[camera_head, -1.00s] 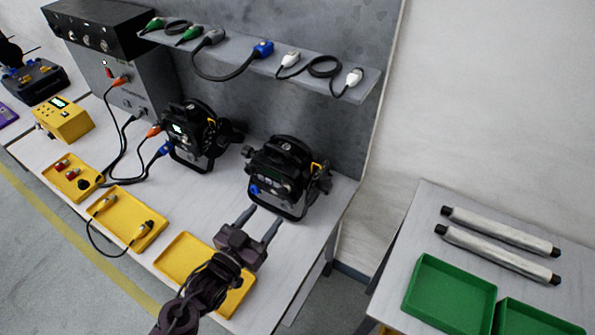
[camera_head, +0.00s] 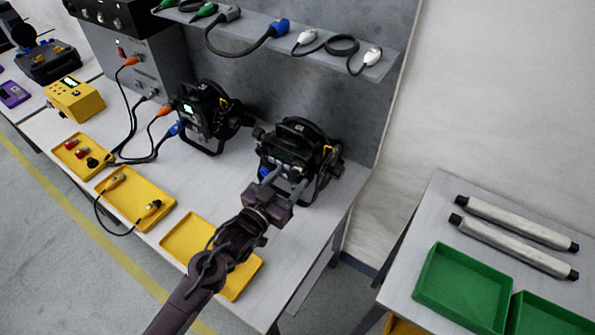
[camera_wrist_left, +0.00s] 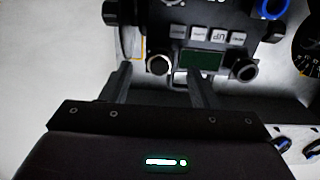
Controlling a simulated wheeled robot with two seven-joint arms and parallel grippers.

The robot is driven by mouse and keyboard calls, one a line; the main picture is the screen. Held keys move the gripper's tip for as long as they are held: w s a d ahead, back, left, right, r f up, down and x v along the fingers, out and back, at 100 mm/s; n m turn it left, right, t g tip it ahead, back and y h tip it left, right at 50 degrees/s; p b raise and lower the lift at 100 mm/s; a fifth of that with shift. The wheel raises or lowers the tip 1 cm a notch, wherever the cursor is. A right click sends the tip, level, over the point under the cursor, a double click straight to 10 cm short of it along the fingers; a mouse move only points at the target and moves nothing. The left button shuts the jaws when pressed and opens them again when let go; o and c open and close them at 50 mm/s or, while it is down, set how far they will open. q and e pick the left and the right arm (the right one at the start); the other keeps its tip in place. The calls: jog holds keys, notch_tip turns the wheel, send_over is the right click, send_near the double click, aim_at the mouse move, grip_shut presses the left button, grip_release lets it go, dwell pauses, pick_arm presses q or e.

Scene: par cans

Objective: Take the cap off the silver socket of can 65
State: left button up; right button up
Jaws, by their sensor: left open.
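Two black par cans stand on the bench; the right can (camera_head: 300,140) is in front of my left gripper, but I cannot read its number clearly. My left gripper (camera_head: 287,179) is open, its fingers pointing at this can's control panel. In the left wrist view, the gripper (camera_wrist_left: 158,72) has one fingertip on each side of a round silver-rimmed socket (camera_wrist_left: 158,65) with a dark centre, apparently its cap. I cannot tell whether the fingers touch it. A dark round fitting (camera_wrist_left: 243,68) sits right of the display. My right gripper is not in view.
The left can (camera_head: 208,112) has orange and blue plugs connected. Yellow trays (camera_head: 183,239) line the bench front. A shelf (camera_head: 395,66) with cables hangs above. A side table holds green trays (camera_head: 459,289) and two silver tubes (camera_head: 515,222).

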pick_arm(q)
jog(key=shift+w+d, duration=0.45)
jog(key=shift+w, duration=0.1)
jog(key=shift+w+d, duration=0.1)
jog(key=shift+w, duration=0.05)
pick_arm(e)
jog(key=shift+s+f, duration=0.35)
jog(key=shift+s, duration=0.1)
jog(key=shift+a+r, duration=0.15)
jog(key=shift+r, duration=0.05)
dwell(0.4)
pick_arm(q)
grip_shut()
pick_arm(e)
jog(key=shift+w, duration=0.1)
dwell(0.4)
